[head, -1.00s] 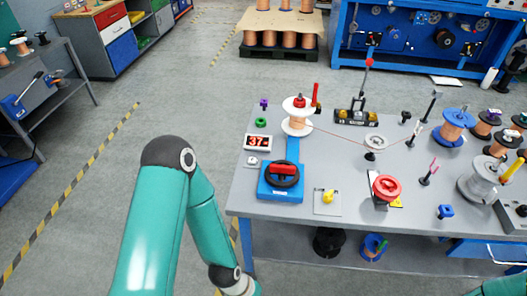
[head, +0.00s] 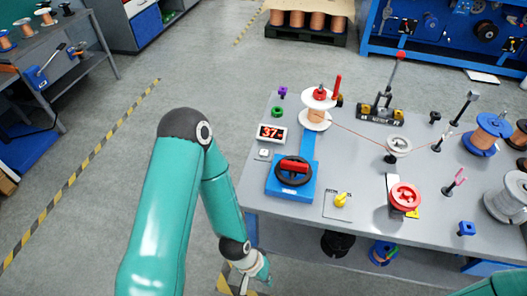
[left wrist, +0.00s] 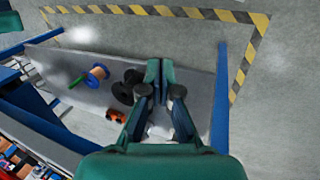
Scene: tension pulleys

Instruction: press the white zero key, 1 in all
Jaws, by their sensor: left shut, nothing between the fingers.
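The white zero key (head: 264,153) is a small white block on the grey workbench (head: 345,232), just below the white display box (head: 271,133) with red digits reading about 37. My left gripper (head: 265,277) is low at the bottom of the head view, in front of the bench's near left corner and well away from the key. In the left wrist view its fingers (left wrist: 159,72) are together and empty. The key does not show in the left wrist view. Only a teal piece of my right arm shows at the lower right; its gripper is out of view.
Beside the key stand a blue base with a black and red knob (head: 293,170) and a copper spool with white flanges (head: 317,112). Floor left of the bench is clear.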

